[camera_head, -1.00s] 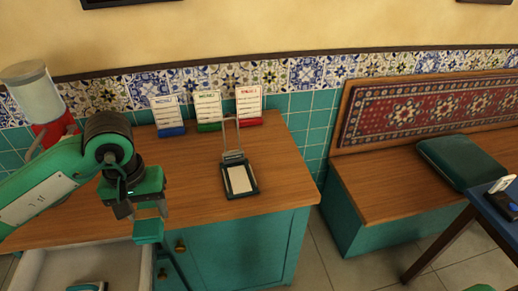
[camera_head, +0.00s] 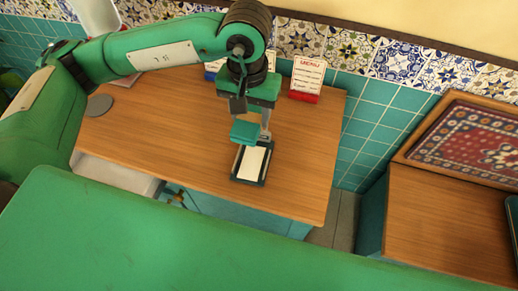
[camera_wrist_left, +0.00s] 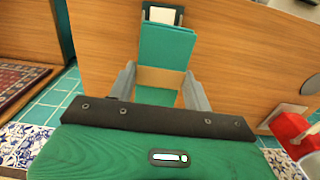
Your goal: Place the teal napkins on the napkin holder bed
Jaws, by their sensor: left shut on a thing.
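My left gripper (camera_head: 252,125) is shut on a stack of teal napkins (camera_head: 243,133). In the left wrist view the teal napkins (camera_wrist_left: 165,45) have a tan band around them and sit between the two fingers. The napkin holder (camera_head: 262,176) stands on the wooden counter, with a dark frame and a pale bed. The napkins are over its back part and hide some of it. The holder's pale bed (camera_wrist_left: 160,14) shows past the far end of the napkins in the left wrist view. I cannot tell whether napkins and holder touch. My right gripper is not in view.
A red-based menu stand (camera_head: 307,80) is at the back of the counter (camera_head: 180,120). An open drawer (camera_head: 118,176) juts out at the front left. A wooden bench (camera_head: 450,220) stands to the right. My own green arm parts cover the foreground.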

